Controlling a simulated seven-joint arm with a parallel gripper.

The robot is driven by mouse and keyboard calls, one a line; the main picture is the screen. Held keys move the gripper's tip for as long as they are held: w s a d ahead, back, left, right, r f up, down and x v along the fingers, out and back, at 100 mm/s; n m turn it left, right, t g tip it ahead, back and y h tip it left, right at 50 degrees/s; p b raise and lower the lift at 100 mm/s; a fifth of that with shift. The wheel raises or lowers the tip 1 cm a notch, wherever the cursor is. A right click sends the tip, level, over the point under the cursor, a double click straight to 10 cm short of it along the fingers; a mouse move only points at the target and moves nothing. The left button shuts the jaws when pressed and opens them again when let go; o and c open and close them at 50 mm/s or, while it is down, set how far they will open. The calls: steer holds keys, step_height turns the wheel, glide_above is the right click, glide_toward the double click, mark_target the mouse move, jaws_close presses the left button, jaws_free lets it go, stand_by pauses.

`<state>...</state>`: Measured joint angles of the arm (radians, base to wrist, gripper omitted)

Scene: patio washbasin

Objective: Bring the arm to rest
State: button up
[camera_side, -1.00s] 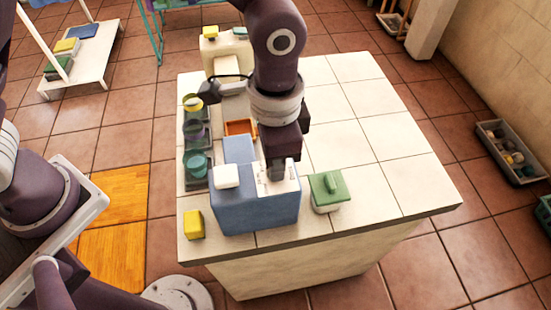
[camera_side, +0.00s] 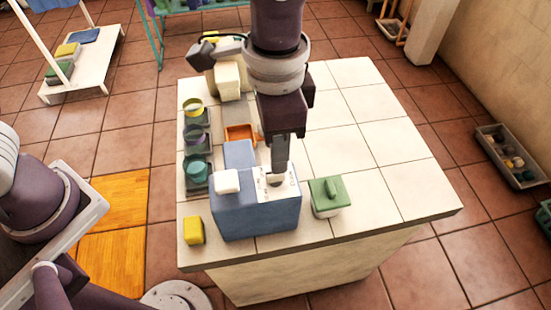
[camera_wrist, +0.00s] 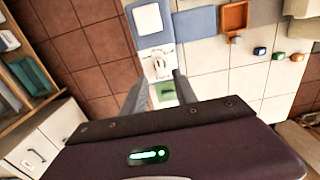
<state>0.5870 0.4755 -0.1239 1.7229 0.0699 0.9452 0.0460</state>
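From the side I cannot tell the exact gap between fingertips and box.
A green-lidded container (camera_side: 328,193) stands right of the box, and a yellow block (camera_side: 194,230) stands at its front left. An orange tray (camera_side: 240,134) and several cups in a dark rack (camera_side: 197,150) are behind. The counter's right side is clear.

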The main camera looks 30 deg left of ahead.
steer(key=shift+r, duration=0.65)
steer(key=shift+a+r, duration=0.2)
steer(key=s+a+r+n+t, duration=0.25)
steer(key=a+r, duration=0.25)
steer(key=a, duration=0.4)
steer(key=s+a+r+n+t, duration=0.1)
steer(key=s+a+r+n, duration=0.3)
steer(key=a, duration=0.5)
steer(key=s+a+n+t, duration=0.2)
steer(key=s+a, duration=0.2)
steer(key=s, duration=0.2)
steer(key=shift+s+a, duration=0.15)
steer(key=shift+a, duration=0.25)
steer(key=shift+r+n, duration=0.1)
steer(key=shift+n, duration=0.15)
